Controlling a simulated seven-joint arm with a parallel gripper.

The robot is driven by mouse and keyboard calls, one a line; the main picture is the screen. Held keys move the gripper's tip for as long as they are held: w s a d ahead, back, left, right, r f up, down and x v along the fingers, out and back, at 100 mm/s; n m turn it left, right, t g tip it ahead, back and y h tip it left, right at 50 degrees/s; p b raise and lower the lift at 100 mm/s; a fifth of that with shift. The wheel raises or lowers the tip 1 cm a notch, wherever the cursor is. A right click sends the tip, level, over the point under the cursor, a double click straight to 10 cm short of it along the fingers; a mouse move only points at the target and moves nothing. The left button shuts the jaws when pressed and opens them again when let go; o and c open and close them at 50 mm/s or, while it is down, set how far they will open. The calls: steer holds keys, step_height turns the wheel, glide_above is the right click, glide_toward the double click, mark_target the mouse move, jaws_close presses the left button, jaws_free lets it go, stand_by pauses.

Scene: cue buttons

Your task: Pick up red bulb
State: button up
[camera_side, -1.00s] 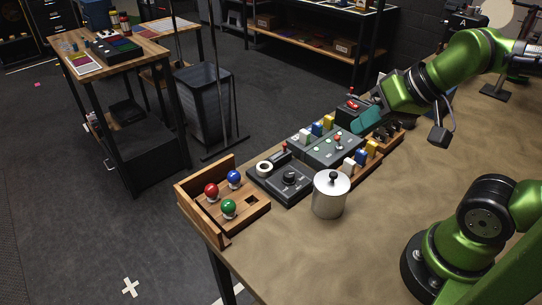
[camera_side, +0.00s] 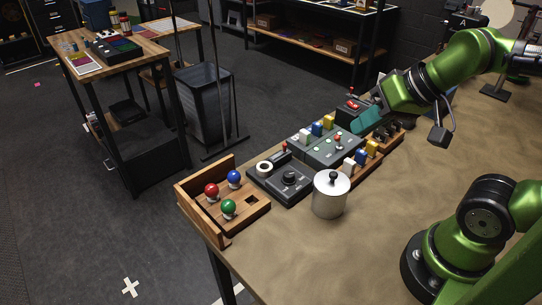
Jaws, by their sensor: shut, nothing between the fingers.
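The red bulb (camera_side: 211,190) stands upright in the wooden tray (camera_side: 262,203) at the table's left end. A blue bulb (camera_side: 234,177) is behind it to the right, and a green bulb (camera_side: 228,207) is in front of it to the right. My gripper (camera_side: 366,121), with teal fingers, is shut and empty. It is above the far end of the row of control boxes, well to the right of the bulbs and apart from them. The small gap between its fingertips is too small to make out.
A dark box with a knob and a white ring (camera_side: 283,184) is right of the tray. A metal pot with a lid (camera_side: 330,194) stands in front of it. A button panel (camera_side: 331,148) and coloured blocks (camera_side: 361,158) lie farther back. The table's front middle is clear.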

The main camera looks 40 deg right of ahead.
steer(key=o, duration=1.2)
steer(key=n+g, duration=0.1)
steer(key=g, duration=0.1)
glide_toward(213, 188)
steer(key=shift+h, duration=0.4)
steer(key=x, duration=1)
steer(key=shift+w+a+f, duration=0.1)
steer(key=shift+a, duration=0.2)
